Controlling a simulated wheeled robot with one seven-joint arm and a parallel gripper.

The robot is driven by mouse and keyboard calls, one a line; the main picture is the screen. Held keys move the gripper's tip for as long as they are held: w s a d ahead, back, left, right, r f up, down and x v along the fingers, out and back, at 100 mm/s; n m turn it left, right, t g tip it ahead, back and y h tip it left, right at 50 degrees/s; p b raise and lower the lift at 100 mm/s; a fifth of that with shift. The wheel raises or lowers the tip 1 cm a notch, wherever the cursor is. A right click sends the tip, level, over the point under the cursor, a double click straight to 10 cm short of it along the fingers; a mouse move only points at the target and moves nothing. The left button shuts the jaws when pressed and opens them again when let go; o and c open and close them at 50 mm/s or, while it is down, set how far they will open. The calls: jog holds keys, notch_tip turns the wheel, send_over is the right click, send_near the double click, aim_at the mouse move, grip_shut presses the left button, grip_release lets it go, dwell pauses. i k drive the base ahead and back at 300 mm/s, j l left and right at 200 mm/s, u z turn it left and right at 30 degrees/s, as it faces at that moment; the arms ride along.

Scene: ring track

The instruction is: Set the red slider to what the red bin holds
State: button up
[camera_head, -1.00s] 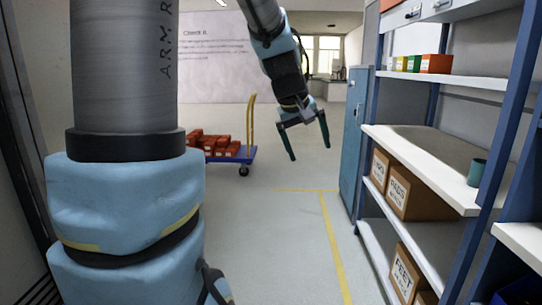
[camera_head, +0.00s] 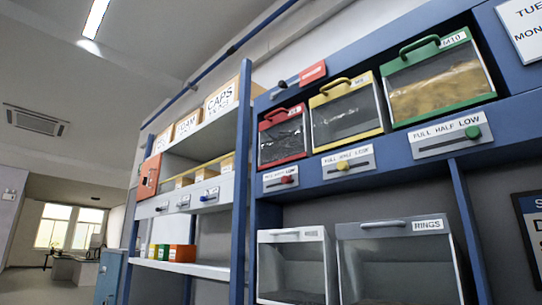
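The red bin (camera_head: 282,137) sits on the upper shelf, left of the yellow and green bins, with a clear front. Behind the front it looks dark, with some shiny bits; the fill level is hard to tell. The red slider (camera_head: 287,179) is a red knob in a slot on a pale plate below the bin. The plate's lettering is small; the matching plates read FULL HALF LOW from left to right. The red knob sits right of the middle of its plate, towards the right end. My gripper is not in view.
The yellow bin (camera_head: 346,112) has a yellow knob (camera_head: 342,165) left of its plate's middle. The green bin (camera_head: 438,80) holds yellowish contents; its green knob (camera_head: 472,132) is at the right end. Clear-fronted bins, one labelled RINGS (camera_head: 400,265), stand below. Blue posts (camera_head: 242,180) frame the shelves.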

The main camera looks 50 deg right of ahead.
aim_at(286, 180)
jog(key=z, duration=1.5)
